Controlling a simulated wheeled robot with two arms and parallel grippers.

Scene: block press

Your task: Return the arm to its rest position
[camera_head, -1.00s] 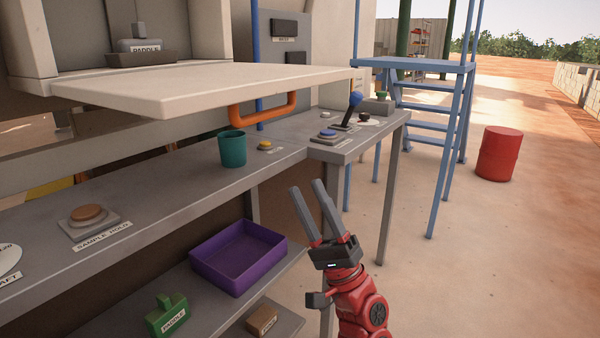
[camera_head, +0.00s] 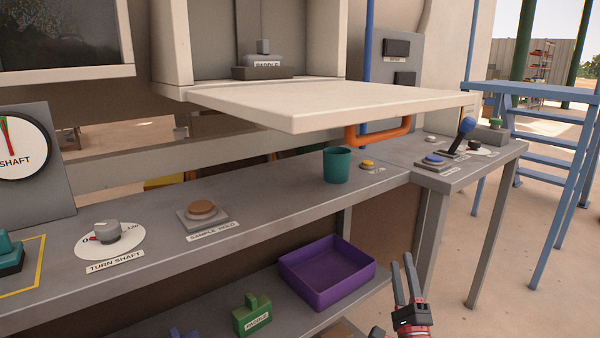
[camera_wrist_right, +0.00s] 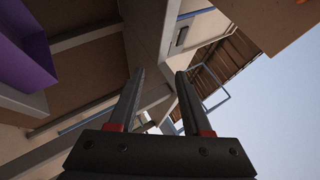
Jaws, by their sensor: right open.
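My right gripper (camera_head: 407,284) is in the lower right of the head view, in front of the bench and right of the purple tray. Its two grey fingers point up, stand apart and hold nothing. In the right wrist view the fingers (camera_wrist_right: 158,95) are also apart with nothing between them. My red right arm shows only just below the gripper; the rest is out of frame. My left gripper is not in view.
The grey bench (camera_head: 290,205) carries a teal cup (camera_head: 337,166), a sample hold button (camera_head: 202,210) and a turn shaft knob (camera_head: 107,231). Open floor lies right of the bench.

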